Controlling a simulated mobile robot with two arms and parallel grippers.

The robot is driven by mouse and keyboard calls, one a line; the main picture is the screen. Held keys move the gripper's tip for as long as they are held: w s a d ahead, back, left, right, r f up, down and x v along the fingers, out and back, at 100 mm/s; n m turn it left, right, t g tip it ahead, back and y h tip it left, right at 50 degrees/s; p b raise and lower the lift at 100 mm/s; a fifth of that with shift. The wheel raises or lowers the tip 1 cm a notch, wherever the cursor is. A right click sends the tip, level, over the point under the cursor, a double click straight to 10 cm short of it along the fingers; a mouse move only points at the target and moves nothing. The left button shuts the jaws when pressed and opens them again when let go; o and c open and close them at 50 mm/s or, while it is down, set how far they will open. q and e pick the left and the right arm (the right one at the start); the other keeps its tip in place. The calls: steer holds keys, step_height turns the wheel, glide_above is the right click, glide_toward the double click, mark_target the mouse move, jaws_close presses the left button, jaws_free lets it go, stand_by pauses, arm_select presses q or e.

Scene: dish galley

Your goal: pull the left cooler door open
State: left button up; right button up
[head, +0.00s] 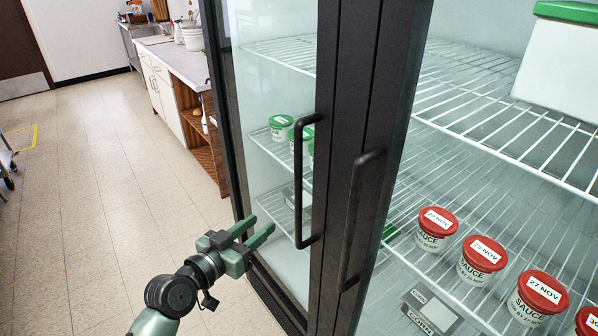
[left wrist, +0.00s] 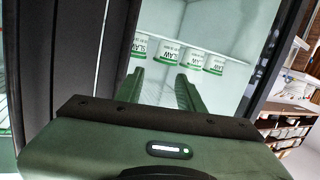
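The left cooler door (head: 278,90) is a glass panel in a black frame and looks shut. Its black vertical bar handle (head: 298,195) is on the right side of the door. My left gripper (head: 260,228) is green, open and empty, in front of the door's lower part. It is to the left of the handle's lower end and apart from it. I cannot make out the handle there. My right gripper is not in view.
The right cooler door has its own black handle (head: 355,215) close beside. Behind it, red-lidded sauce tubs (head: 482,260) stand on a wire shelf. Green-lidded tubs (head: 281,127) are behind the left glass.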

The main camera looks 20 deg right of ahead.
mark_target(296, 184)
arm_select(q)
steer(key=s+d+r+m+g+h, duration=0.1)
steer(key=s+d+r, duration=0.1)
steer(key=r, duration=0.3)
steer(key=s+d+r+m+h, duration=0.1)
steer(key=d+r+m+h, duration=0.1)
steer(key=r, duration=0.3)
steer(key=p+x, duration=0.2)
steer(key=x, duration=0.4)
steer(key=shift+d+r, duration=0.15)
steer(key=shift+d, duration=0.05)
steer(key=shift+w+d, duration=0.25)
steer(key=shift+d, duration=0.05)
jaws_close()
